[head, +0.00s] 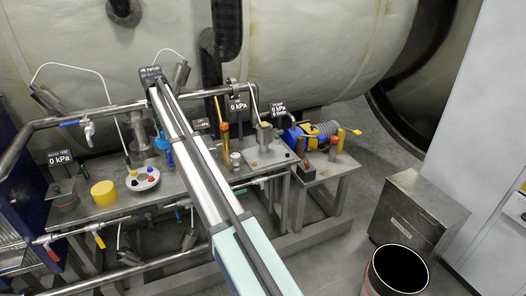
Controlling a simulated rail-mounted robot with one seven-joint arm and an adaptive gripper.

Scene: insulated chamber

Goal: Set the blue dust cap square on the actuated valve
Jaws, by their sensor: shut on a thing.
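My arm crosses the middle of the head view from the bottom edge up to the left, ending in a black joint. I cannot make out my gripper or its fingers; they seem hidden by the arm. A bright blue piece (162,143) shows just left of the arm, above the bench; I cannot tell whether it is the dust cap or a valve handle. A grey upright fitting (140,138) stands beside it; whether it is the actuated valve is unclear. A pale round dish (143,179) on the bench holds several small coloured caps.
A yellow cylinder (103,194) and a dark round block (65,198) stand on the steel bench (128,207) at left. Right of my arm are brass fittings (224,131) and a blue-and-yellow unit (306,135). Pipes line the back and front. A metal cabinet (414,213) and open bin (396,272) stand at right.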

